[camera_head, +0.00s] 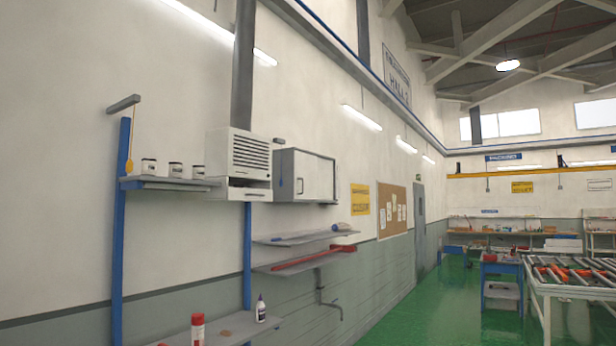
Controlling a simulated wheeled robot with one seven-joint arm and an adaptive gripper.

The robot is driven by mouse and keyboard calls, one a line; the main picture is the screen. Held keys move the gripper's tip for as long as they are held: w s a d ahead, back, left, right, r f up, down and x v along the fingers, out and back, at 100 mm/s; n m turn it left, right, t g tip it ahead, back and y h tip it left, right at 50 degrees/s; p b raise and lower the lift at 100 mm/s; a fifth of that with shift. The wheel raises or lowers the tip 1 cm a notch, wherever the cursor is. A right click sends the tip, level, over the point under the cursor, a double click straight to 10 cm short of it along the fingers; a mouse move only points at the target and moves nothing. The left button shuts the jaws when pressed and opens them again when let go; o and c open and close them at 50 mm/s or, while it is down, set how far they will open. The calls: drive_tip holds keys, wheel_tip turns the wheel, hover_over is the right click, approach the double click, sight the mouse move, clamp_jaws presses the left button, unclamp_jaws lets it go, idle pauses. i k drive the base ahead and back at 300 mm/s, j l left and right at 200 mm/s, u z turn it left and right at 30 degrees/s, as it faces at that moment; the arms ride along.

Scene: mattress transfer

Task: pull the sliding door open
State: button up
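A tall grey door (420,218) stands far off in the left wall, past the notice board. It looks shut, and I cannot tell from here whether it slides. Nearer, a grey wall cabinet (318,178) with a flat front and a small dark handle hangs beside the white vent unit. Its front looks closed; I cannot tell how it opens. My gripper and arm are not in view.
Shelves on blue posts (118,235) line the left wall, with jars on the upper shelf (190,183) and bottles on the lower shelf (230,333). Green floor (420,310) is clear in the middle. A roller table (575,290) and blue cart (502,268) stand at right.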

sight(305, 164)
drive_tip(key=i+z, duration=0.1)
drive_tip(key=i, duration=3.2)
drive_tip(key=j, duration=0.1)
